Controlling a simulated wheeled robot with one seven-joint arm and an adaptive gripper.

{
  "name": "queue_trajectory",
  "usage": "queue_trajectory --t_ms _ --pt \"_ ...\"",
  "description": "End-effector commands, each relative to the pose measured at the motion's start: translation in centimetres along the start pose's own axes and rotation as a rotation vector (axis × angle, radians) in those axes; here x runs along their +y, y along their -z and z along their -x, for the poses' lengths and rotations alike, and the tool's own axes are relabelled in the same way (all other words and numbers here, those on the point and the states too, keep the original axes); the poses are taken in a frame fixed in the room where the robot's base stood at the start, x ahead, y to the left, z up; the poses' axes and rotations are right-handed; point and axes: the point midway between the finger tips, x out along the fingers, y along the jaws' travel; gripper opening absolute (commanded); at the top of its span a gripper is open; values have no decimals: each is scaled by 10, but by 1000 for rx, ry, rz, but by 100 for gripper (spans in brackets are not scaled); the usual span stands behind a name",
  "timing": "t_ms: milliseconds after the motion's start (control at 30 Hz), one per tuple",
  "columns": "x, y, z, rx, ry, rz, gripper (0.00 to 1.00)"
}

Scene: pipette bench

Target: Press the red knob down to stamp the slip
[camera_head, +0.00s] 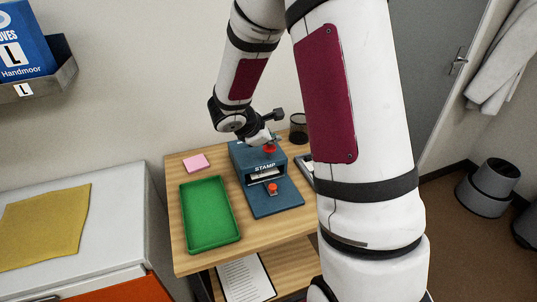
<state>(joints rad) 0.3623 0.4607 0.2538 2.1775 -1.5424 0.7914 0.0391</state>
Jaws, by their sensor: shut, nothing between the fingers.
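The blue stamp machine (251,161) stands on the wooden table, with a slot under its "STAMP" label. A red knob (270,149) shows on its top right, close to my gripper. A white slip (266,173) shows in the slot. A smaller red part (272,188) sits on the blue base plate in front. My gripper (272,142) is shut and empty, right above or at the red knob; I cannot tell whether it touches it. My arm hides part of the table at the right.
A green tray (211,241) lies left of the stamp machine, with a pink pad (196,162) behind it. A black mesh cup (299,127) stands at the back right. A white cabinet with a yellow cloth (43,226) is at the left.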

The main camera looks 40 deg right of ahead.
Motion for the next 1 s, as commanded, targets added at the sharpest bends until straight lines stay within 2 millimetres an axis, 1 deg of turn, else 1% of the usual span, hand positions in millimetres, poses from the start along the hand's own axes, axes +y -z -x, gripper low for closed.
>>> queue_trajectory --t_ms 1000 --pt "-5 5 -7 0 0 0 0"
